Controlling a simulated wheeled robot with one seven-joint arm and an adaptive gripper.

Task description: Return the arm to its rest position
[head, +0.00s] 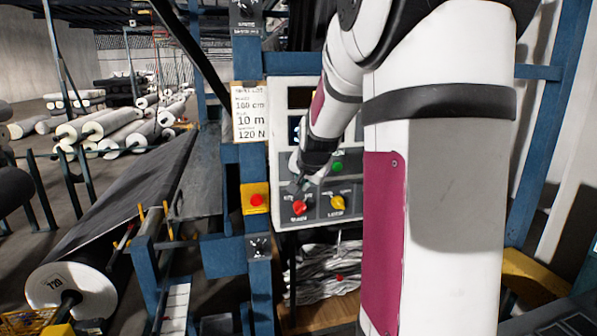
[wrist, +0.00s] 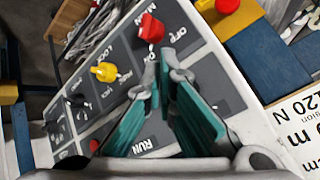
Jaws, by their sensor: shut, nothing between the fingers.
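My arm reaches from the upper right across the head view to a control panel (head: 283,100) on a blue frame. My gripper (head: 301,184) is in front of the panel, just above the red knob (head: 299,207) in that view. In the wrist view my gripper (wrist: 166,68) has its green-padded fingers together at the tips, with nothing between them. The red knob (wrist: 151,28) lies beyond the tips, and a gap shows between them. A yellow knob (wrist: 105,72) is to the left. The fingers hide part of the panel.
A yellow box (head: 256,199) with a red button is left of the panel, below a paper sign (head: 249,112). Blue posts stand close on both sides. A large roll (head: 72,290) with dark sheet is at lower left. Stacked rolls (head: 125,130) lie farther back.

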